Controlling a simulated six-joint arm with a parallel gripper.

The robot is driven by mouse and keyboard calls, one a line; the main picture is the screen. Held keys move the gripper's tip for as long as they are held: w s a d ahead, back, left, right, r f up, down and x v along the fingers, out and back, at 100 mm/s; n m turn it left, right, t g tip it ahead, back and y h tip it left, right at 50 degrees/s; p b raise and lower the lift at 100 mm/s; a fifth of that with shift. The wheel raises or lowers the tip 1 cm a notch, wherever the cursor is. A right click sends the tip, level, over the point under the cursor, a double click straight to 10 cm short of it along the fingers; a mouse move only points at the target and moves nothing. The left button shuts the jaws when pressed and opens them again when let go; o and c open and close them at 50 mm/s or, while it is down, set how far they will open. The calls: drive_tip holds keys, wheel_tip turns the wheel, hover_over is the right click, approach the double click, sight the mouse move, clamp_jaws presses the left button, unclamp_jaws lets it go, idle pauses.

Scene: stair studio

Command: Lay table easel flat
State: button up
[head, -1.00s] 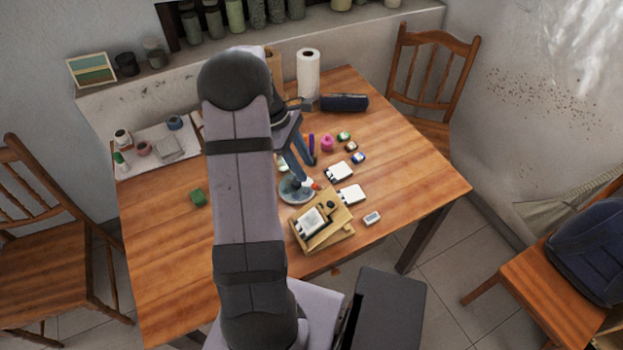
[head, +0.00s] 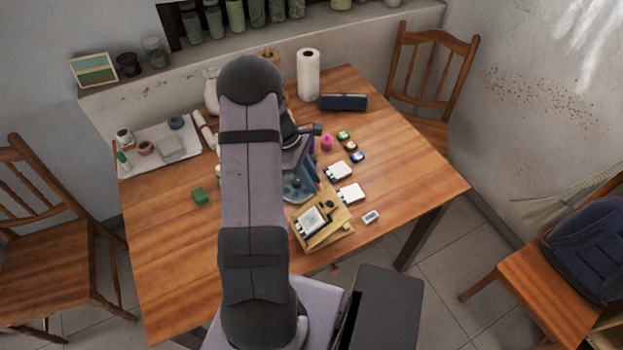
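The table easel (head: 337,233) is a small light-wood stand near the table's front edge, right of my arm. A small white picture with a dark square (head: 310,219) rests on it. Its tilt is hard to judge from above.
On the wooden table (head: 400,170), white cards (head: 350,193), several small paint pots (head: 351,146), a pink pot (head: 327,142) and a small white block (head: 371,217) lie right of the gripper.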

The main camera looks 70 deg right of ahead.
clamp_jaws()
drive_tip(key=shift+s+d, duration=0.1)
drive_tip(key=shift+s+d+f+t+y+p, duration=0.45)
drive_tip(key=shift+f+t+y+p, duration=0.1)
drive_tip(key=shift+p, duration=0.1)
drive_tip(key=shift+s+d+f+t+y, duration=0.25)
drive_tip(key=shift+d+f+y, duration=0.05)
drive_tip(key=shift+f, duration=0.2)
drive_tip(key=shift+s+d+f+t+y, duration=0.2)
drive_tip(key=shift+d+f+y, duration=0.05)
drive_tip(key=shift+f, duration=0.2)
drive_tip(key=shift+s+d+f+b, duration=0.3)
drive_tip(key=shift+f+b, duration=0.3)
drive_tip(key=shift+b, duration=0.1)
drive_tip(key=shift+s+d+f+b, duration=0.3)
drive_tip(key=shift+f+b, duration=0.25)
drive_tip(key=shift+b, duration=0.15)
drive_tip(key=shift+f, duration=0.1)
